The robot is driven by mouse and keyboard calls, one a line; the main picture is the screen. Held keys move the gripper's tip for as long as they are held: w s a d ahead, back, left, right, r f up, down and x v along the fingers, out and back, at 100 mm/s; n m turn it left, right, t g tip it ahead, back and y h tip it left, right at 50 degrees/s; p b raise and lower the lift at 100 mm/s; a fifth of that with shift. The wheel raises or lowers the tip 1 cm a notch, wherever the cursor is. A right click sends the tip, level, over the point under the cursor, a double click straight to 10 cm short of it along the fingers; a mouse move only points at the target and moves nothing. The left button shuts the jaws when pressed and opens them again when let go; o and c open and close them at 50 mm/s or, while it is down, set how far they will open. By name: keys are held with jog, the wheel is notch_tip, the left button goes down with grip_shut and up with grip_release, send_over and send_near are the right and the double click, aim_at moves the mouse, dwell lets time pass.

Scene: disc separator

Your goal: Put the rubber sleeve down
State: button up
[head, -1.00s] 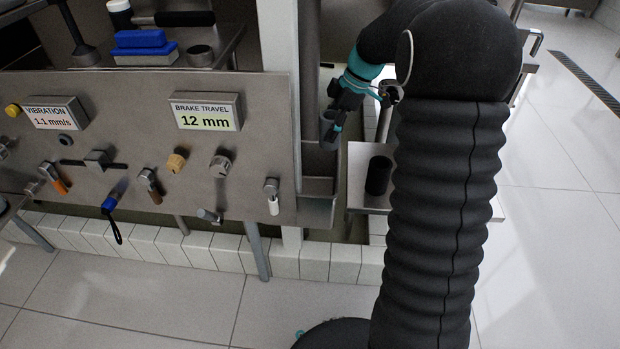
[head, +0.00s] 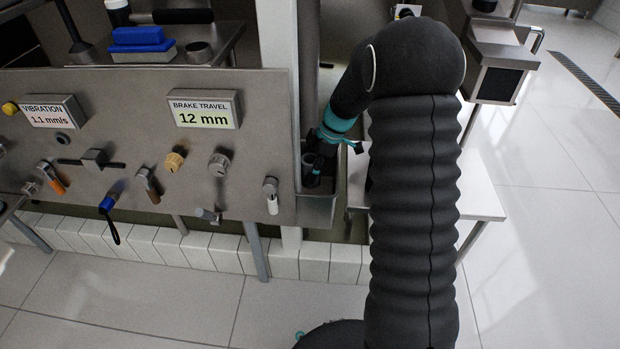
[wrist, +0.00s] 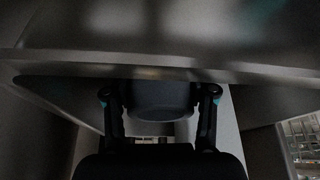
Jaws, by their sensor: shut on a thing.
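My gripper (head: 318,160) is shut on the rubber sleeve (wrist: 160,98), a dark grey, short cylinder held between both fingers in the wrist view. In the head view the sleeve (head: 311,174) shows just right of the panel, over or in the mouth of a grey metal bin (head: 317,212) at the panel's right end. I cannot tell whether the sleeve touches the bin. The wrist picture is dark, and metal edges run close above the fingers.
A metal panel (head: 250,205) with handles and two displays stands to the left. A pale side table (head: 482,195) stands to the right, partly hidden by my arm. A metal box (head: 493,75) on a stand is behind it. The tiled floor at right is clear.

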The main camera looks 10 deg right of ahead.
jog(key=shift+f, duration=1.95)
jog(key=shift+f+b, duration=0.2)
jog(key=shift+b, duration=0.15)
jog(key=o, duration=1.3)
jog(key=shift+r, duration=0.15)
